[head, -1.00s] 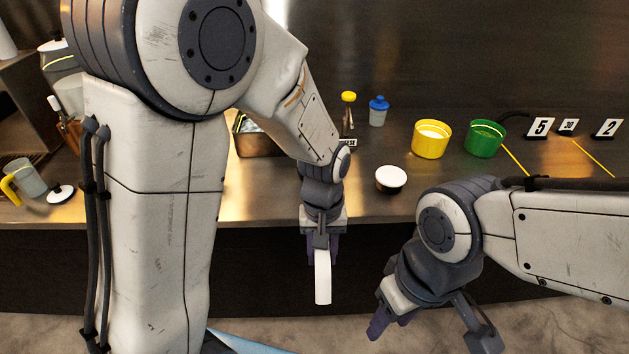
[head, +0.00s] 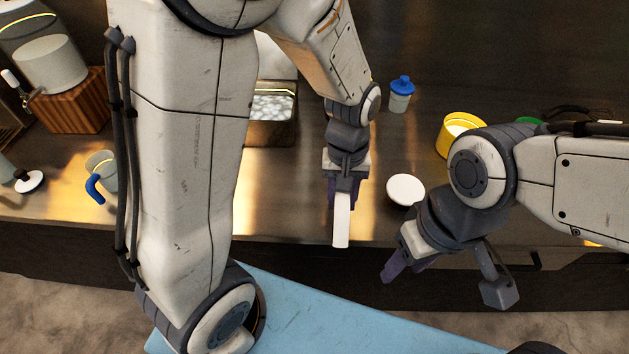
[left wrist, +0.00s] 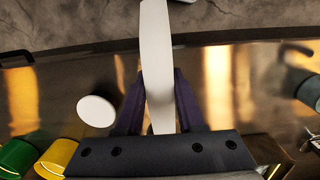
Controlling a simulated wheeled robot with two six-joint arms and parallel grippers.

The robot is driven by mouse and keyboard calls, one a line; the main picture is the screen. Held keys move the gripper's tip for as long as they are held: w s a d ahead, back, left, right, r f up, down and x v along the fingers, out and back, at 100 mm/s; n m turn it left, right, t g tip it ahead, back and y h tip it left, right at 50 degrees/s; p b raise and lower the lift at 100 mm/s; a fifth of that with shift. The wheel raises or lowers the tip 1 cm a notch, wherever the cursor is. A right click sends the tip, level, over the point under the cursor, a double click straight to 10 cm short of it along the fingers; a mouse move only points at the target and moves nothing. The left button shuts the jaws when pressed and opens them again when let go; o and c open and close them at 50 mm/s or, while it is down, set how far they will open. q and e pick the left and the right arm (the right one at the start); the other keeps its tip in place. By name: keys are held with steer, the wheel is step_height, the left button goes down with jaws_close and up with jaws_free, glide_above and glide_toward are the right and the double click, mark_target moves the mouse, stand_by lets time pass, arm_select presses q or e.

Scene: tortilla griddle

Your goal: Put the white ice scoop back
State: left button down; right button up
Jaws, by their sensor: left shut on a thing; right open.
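The white ice scoop (head: 341,225) shows as a long, pale, slightly curved strip hanging down from my left gripper (head: 344,196). It also shows in the left wrist view (left wrist: 157,60), running between the two purple fingers of my left gripper (left wrist: 158,105). My left gripper is shut on it, in front of the metal counter's front edge or just over it. Which end of the scoop is held is hard to tell. A metal bin (head: 272,132) with ice-like lumps (head: 273,104) stands behind, partly hidden by my left arm. My right gripper (head: 447,283) is open and empty at lower right.
A round white-topped container (head: 405,189) stands on the counter right of my left gripper. A blue-lidded bottle (head: 401,93) and a yellow tub (head: 460,130) are further back. A blue-handled jug (head: 102,172) is at left. Bare counter (head: 290,190) lies below the bin.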

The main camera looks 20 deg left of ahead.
arm_select(q)
steer(key=w+a+f+p, duration=0.1)
steer(key=w+a+f, duration=0.1)
steer(key=a, duration=0.1)
steer(key=w+a+f, duration=0.2)
steer(key=a, duration=0.1)
steer(key=w+a+f+p, duration=0.1)
steer(key=w+a+f, duration=0.1)
steer(key=a, duration=0.1)
steer(key=shift+w+a+f+p, duration=0.1)
steer(key=shift+a+f+p, duration=0.25)
step_height(320, 180, down, 4)
steer(key=shift+r+p, duration=0.15)
steer(key=shift+p, duration=0.45)
steer(key=shift+f, duration=0.25)
steer(key=shift+f, duration=0.15)
steer(key=c, duration=0.5)
jaws_free()
steer(key=shift+r, duration=0.2)
